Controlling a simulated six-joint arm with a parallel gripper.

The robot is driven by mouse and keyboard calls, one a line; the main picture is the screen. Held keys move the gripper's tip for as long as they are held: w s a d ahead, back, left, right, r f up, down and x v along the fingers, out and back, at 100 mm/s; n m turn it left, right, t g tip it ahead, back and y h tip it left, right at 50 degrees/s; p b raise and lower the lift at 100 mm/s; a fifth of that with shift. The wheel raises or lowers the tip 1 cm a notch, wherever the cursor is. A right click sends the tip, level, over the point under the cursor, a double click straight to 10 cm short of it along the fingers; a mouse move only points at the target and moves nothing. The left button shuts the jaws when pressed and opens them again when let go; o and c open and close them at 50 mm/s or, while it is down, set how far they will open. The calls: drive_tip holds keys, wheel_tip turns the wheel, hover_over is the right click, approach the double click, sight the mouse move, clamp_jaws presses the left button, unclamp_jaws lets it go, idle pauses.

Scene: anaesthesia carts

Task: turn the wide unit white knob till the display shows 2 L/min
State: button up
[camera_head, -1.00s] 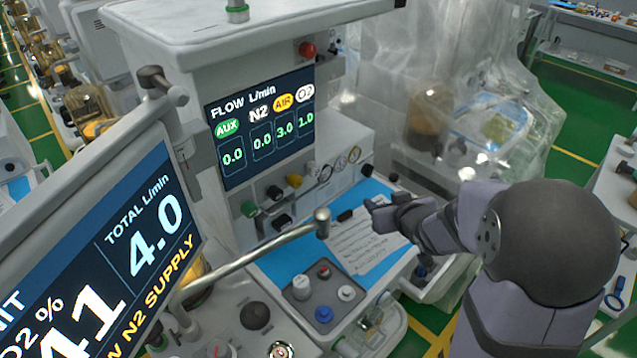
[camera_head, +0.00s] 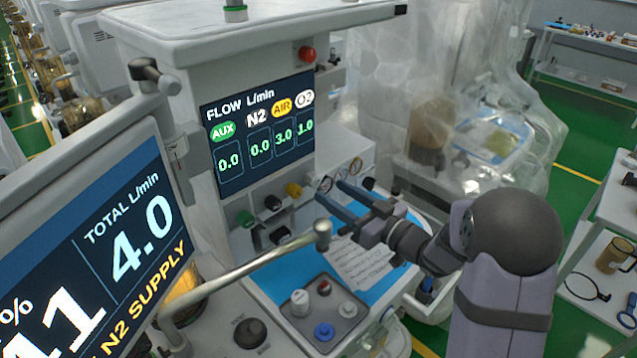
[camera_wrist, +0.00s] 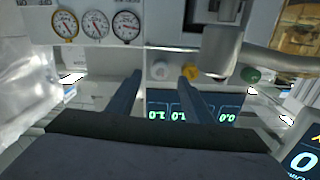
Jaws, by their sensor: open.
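The wide flow display (camera_head: 262,135) reads AUX 0.0, N2 0.0, AIR 3.0 and O2 1.0. In the wrist view, the small white knob (camera_wrist: 160,70) shows between my fingertips, beside the yellow knob (camera_wrist: 190,72). In the head view it is hard to make out against the pale panel. My gripper (camera_head: 329,191) is open and empty, its two blue-grey fingers pointing at the panel under the display. In the wrist view my gripper (camera_wrist: 161,76) has one finger on each side of the white knob; contact cannot be told.
A green knob (camera_head: 244,218), a black knob (camera_head: 273,202) and a yellow knob (camera_head: 293,190) line the panel. Gauges (camera_wrist: 96,24) sit beside the white knob. A metal arm (camera_head: 250,262) crosses in front. The near monitor (camera_head: 100,262) reads TOTAL 4.0.

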sight(317, 183)
drive_tip(key=shift+p+x, duration=0.8)
drive_tip(key=shift+x, duration=2.3)
drive_tip(key=shift+f, duration=0.1)
drive_tip(key=c, duration=1.1)
drive_tip(key=shift+f+n+b, duration=0.15)
drive_tip(key=shift+n+b, duration=0.25)
drive_tip(key=shift+b, duration=0.3)
drive_tip(key=shift+n, duration=0.4)
